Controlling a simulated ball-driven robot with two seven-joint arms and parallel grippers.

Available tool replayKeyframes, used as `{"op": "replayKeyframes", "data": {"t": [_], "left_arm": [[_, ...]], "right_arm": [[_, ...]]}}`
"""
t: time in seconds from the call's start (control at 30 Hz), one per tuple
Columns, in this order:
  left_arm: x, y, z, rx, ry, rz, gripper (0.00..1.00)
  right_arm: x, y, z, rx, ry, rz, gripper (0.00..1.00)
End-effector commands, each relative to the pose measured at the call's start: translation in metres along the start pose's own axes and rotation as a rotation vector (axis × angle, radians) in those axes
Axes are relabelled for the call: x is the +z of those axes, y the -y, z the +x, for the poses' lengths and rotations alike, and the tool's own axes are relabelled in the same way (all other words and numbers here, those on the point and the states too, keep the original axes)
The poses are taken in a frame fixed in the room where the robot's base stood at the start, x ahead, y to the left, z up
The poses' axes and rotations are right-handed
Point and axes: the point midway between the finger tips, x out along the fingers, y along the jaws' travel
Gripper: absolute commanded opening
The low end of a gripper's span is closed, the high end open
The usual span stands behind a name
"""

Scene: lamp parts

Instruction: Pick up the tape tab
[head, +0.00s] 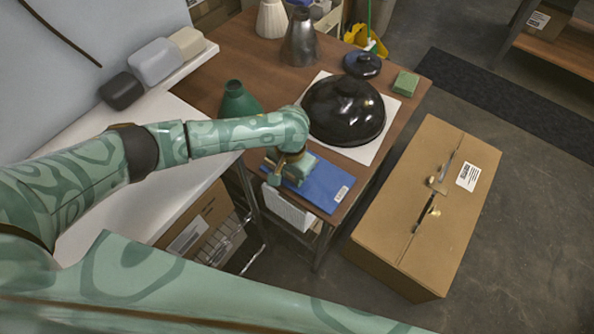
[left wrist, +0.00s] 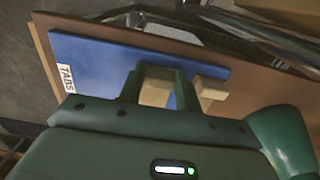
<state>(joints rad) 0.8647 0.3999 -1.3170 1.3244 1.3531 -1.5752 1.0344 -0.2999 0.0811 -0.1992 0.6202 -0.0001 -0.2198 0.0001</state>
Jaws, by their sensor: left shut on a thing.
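A flat blue tabs pad (head: 325,186) with a white label lies at the table's front corner. In the left wrist view the blue pad (left wrist: 110,70) shows its label reading TABS. My left gripper (head: 283,176) is down at the pad's left part. My right gripper is not in view.
A glossy black dome shade (head: 343,108) sits on a white sheet (head: 370,150) behind the pad. A green cone (head: 238,100) stands close beside my left arm. A large cardboard box (head: 428,205) is to the right. A green block (head: 406,83) lies at the table's right edge.

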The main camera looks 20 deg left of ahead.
Motion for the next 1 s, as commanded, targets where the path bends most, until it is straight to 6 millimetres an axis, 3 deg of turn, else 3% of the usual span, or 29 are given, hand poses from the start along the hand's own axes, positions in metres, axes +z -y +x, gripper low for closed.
{"op": "replayKeyframes", "data": {"t": [0.23, 0.43, 0.7, 0.8, 1.0], "left_arm": [[0.0, 0.0, -0.007, 0.0, 0.0, -0.001, 0.13], [-0.001, -0.003, -0.041, 0.001, -0.003, 0.001, 0.13], [-0.013, -0.056, -0.103, 0.001, -0.004, 0.004, 0.13], [-0.02, -0.085, -0.111, 0.003, -0.001, 0.004, 0.13], [-0.028, -0.122, -0.125, 0.002, 0.0, 0.001, 0.13]], "right_arm": [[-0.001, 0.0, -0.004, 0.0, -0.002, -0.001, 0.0], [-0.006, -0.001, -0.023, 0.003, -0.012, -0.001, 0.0], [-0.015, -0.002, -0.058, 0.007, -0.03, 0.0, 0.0], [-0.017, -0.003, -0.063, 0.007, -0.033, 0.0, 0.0], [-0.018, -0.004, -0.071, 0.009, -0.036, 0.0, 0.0]]}}
